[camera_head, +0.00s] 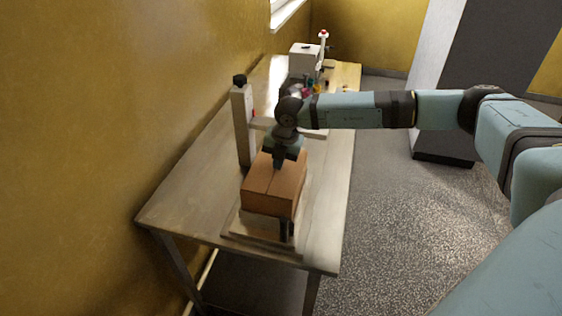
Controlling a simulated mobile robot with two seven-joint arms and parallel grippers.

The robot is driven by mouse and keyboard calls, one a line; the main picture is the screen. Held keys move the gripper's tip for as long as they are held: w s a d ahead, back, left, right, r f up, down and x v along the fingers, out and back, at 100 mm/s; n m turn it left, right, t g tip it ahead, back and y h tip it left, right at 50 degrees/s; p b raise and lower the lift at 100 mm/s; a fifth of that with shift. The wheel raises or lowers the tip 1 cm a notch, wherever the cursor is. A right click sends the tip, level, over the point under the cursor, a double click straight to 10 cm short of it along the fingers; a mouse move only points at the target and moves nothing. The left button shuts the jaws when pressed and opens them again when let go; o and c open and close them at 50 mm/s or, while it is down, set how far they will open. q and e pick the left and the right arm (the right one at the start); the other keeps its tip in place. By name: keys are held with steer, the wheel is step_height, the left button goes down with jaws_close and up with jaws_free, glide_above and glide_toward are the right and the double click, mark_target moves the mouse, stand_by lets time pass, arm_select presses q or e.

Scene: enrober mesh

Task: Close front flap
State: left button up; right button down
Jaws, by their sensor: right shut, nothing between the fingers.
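A brown cardboard box (270,204) sits on a pale board (248,232) near the front end of the wooden table. A seam line crosses its top, and the top looks mostly flat. My right gripper (279,164) points down at the far part of the box top, shut and empty. It is at or just above the cardboard; I cannot tell whether it touches. The gripper and wrist hide part of the box's far side. The front flap is hard to tell apart from the top at this size. My left gripper is not in view.
A pale upright post (243,122) with a black knob stands left of the box, with a crossbar behind my wrist. A white machine (304,58) and small coloured items stand farther back. The wooden table (186,204) is bare at left. A yellow wall runs along its left.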

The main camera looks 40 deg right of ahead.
steer(key=shift+r, duration=0.2)
stand_by(0.3)
steer(key=shift+r+p, duration=0.5)
steer(key=shift+r, duration=0.2)
